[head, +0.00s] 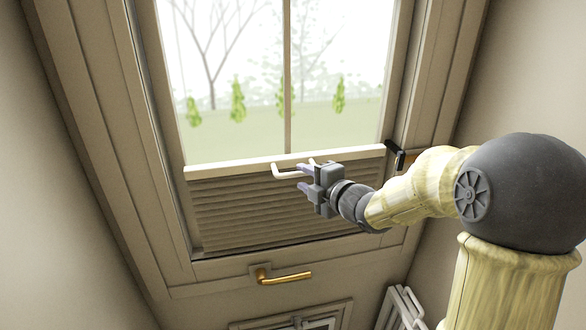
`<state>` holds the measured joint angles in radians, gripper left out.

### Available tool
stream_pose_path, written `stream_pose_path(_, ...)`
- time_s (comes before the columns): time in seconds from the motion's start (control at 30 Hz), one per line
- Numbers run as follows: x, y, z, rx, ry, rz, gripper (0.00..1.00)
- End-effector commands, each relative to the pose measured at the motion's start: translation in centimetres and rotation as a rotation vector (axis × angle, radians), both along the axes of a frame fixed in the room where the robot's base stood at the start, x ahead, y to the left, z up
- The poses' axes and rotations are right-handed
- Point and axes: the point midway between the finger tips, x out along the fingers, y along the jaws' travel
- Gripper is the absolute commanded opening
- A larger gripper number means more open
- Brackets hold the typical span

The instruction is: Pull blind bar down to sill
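The blind bar (230,168) is a long white rail across the window, tilted in the picture, with its right end higher. A white loop handle (281,174) sticks out from its middle. Tan pleated blind fabric (245,210) fills the window below the bar, down to the lower frame; clear glass shows above it. My gripper (303,178) comes from the right and is at the handle's right part. Its two purple-grey fingers look apart, the upper one close by the handle. The gripper covers the handle's right end, so contact cannot be told.
The sill and lower frame (215,269) lie below the fabric. A brass window handle (285,278) sits on the frame there. A black latch (396,154) is at the bar's right end. A white panel (325,316) and a white rack (402,308) stand lower down.

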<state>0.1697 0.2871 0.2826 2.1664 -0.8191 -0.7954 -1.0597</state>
Motion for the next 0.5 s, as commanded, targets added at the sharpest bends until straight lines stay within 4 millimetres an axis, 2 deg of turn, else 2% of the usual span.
stream_pose_path(0.3, 3.5, 2.9, -0.7, 0.001, 0.001, 0.002, 0.34)
stream_pose_path(0.5, 4.3, 3.4, -1.0, 0.0, 0.0, 0.0, 0.34)
